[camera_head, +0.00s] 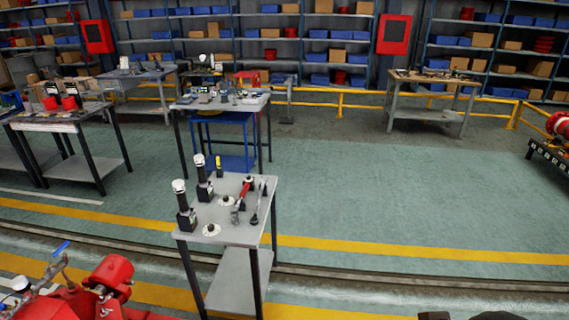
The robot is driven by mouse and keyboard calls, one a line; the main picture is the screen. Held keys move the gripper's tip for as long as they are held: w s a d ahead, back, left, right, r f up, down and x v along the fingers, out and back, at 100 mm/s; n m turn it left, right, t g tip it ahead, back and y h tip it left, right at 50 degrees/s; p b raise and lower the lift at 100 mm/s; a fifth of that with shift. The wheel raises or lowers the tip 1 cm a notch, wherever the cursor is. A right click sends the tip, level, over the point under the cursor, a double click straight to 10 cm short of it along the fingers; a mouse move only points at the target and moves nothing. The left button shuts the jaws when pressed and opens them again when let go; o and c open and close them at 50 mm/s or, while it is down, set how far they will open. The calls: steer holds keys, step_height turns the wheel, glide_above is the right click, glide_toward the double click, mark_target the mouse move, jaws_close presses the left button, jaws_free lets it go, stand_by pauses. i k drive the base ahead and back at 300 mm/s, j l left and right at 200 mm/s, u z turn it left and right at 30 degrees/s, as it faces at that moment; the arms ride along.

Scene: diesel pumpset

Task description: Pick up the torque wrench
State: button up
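A small grey table (230,237) with dark legs stands near the middle of the head view. Two long tools lie side by side near its right edge: a long dark tool (257,203) and a red-handled tool (244,191) to its left. Either could be the torque wrench; they are too small to tell for sure. My gripper does not show clearly in the view.
Black parts with white tops (185,213) stand on the table's left side. Red machinery (105,285) is at the lower left. Workbenches (215,103) and shelves stand behind. The green floor (390,190) to the right is clear.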

mark_target(247, 184)
steer(key=i+l, duration=0.15)
steer(key=i, duration=0.8)
steer(key=i+l+z, duration=0.15)
steer(key=i, duration=0.75)
steer(key=i+j+u, duration=0.2)
steer(key=i+u, duration=0.5)
steer(key=u, duration=0.25)
steer(key=i+u, duration=0.45)
steer(key=i+l+u, duration=0.2)
steer(key=u, duration=0.25)
steer(key=i+l, duration=0.05)
